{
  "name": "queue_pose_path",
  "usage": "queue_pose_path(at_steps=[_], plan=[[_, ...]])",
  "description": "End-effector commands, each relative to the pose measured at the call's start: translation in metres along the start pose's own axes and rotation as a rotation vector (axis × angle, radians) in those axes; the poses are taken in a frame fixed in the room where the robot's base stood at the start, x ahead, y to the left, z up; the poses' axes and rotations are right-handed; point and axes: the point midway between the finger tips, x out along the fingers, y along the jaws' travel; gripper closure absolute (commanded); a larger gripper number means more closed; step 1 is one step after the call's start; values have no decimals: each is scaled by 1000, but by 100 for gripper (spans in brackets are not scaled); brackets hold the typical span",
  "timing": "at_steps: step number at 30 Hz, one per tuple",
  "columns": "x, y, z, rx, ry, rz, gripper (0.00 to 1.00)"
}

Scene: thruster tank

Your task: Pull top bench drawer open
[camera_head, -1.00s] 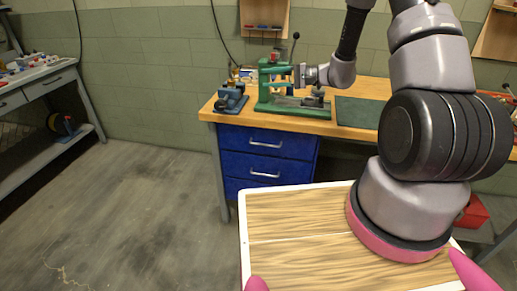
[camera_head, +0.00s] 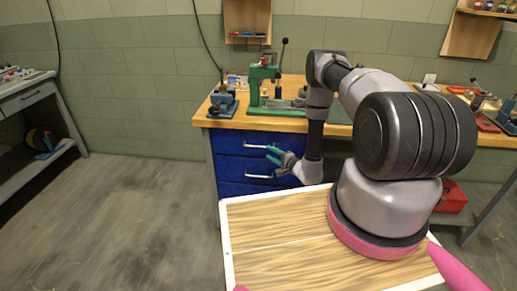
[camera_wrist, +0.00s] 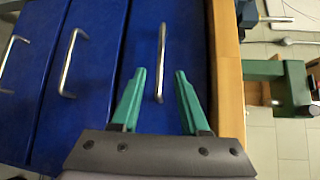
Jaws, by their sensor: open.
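The blue top drawer (camera_head: 229,140) is shut, just below the bench top, with a horizontal metal handle (camera_head: 251,145). In the wrist view the top drawer (camera_wrist: 196,45) lies beside the wooden bench edge, and its handle (camera_wrist: 162,55) lines up between my fingertips. My gripper (camera_head: 273,155) is in front of the drawers, its green fingers open. The gripper also shows in the wrist view (camera_wrist: 160,72), with one finger on each side of the handle's near end in the picture. I cannot tell whether the fingers reach past the bar in depth.
Lower blue drawers with handles (camera_head: 258,176) sit beneath. The wooden bench top (camera_head: 232,121) holds a green press (camera_head: 262,90) and a blue vise (camera_head: 222,103). My wood-topped base is close in front. Open floor (camera_head: 130,215) lies to the left.

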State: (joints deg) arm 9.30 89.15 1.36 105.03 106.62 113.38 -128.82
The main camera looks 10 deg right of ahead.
Motion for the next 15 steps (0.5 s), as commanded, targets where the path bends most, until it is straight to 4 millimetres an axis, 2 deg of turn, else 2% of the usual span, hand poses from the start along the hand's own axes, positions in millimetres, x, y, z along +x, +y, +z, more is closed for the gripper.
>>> queue_pose_path(at_steps=[3,9,15], plan=[[25,-1,1,-3,-4,-3,55],[61,-1,1,-2,-2,-2,55],[81,0,1,1,-3,-1,55]])
